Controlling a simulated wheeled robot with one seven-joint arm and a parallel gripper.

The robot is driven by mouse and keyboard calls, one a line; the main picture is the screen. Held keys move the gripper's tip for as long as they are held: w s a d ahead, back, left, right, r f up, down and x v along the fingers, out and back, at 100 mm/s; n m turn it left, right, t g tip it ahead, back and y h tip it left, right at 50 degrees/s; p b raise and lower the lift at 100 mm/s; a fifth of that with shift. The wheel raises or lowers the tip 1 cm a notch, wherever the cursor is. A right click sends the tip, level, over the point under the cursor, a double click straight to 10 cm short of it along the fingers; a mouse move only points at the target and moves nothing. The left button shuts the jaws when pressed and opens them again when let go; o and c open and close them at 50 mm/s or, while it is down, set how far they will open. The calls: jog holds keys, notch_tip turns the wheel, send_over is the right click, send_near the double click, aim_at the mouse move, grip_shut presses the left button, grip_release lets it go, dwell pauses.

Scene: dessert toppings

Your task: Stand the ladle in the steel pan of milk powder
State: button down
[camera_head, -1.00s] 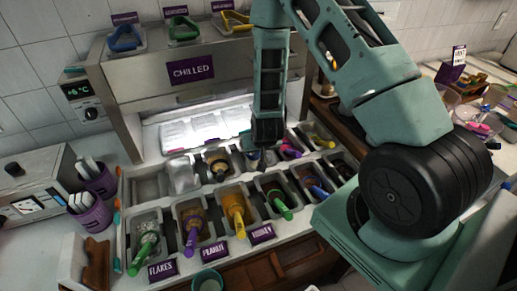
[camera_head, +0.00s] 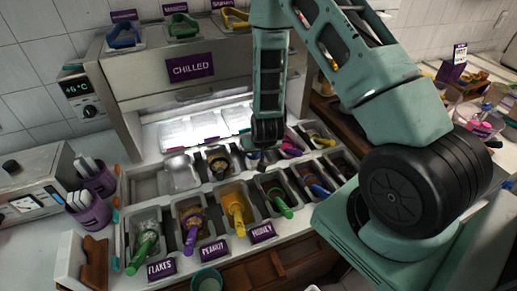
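My arm reaches down over the chilled topping counter. My gripper (camera_head: 262,158) is low over the back row of pans, right of the pan with dark brown contents. It is small and dark here, and I cannot tell whether its fingers are open or shut. I cannot make out the ladle for certain; my gripper and wrist hide part of the back row. A pale, whitish pan (camera_head: 180,172) in the back row, left of the brown one, may be the milk powder pan, but its contents are unclear.
Front-row pans hold coloured-handled scoops: green (camera_head: 143,252), purple (camera_head: 191,236) and yellow (camera_head: 238,222). More scoops stand to the right. The chilled cabinet (camera_head: 190,66) rises behind. Purple tubs (camera_head: 92,212) stand at left. An empty-looking pan (camera_head: 147,184) is at the back left.

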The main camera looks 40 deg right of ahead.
dwell(0.4)
jog(key=c, duration=0.7)
grip_release()
jog(key=shift+r, duration=0.1)
jog(key=shift+r+p, duration=2.85)
jog(key=shift+r, duration=1.15)
